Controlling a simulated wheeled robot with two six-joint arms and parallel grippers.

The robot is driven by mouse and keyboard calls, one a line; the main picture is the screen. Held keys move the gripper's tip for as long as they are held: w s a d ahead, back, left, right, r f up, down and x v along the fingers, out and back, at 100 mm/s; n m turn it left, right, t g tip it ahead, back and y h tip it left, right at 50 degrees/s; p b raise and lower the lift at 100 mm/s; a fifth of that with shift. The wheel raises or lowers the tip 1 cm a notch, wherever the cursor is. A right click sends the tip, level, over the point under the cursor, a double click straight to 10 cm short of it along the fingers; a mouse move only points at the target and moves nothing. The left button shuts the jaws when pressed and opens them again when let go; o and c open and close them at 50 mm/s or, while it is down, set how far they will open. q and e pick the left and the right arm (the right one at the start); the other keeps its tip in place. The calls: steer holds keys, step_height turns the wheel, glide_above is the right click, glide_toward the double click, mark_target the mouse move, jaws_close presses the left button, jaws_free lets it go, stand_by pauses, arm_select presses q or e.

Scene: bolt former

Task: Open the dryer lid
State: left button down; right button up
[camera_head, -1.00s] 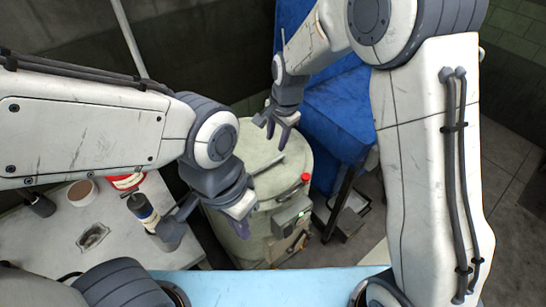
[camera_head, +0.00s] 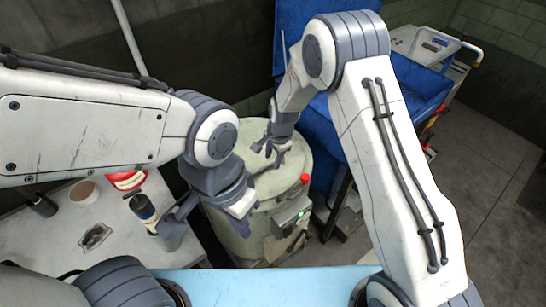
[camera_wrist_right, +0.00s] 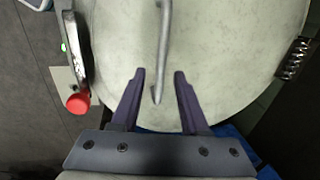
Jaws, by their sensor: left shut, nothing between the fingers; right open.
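The dryer (camera_head: 240,225) is a round, pale grey-green drum standing in the middle of the head view. Its lid (camera_head: 290,170) is down, and my arms partly cover it. In the right wrist view the lid (camera_wrist_right: 235,60) fills most of the picture, with a bar handle (camera_wrist_right: 163,45) across it. My right gripper (camera_head: 268,155) is open over the lid; in the wrist view its fingers (camera_wrist_right: 160,75) lie on either side of the handle's near end. I cannot tell whether they touch it.
A red knob (camera_head: 305,178) and a control box (camera_head: 290,215) are on the drum's right side. Blue bins (camera_head: 400,95) stand behind and right. The right floor is clear.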

steer(key=shift+c, duration=0.3)
jaws_close()
steer(key=shift+r, duration=0.1)
stand_by(1.0)
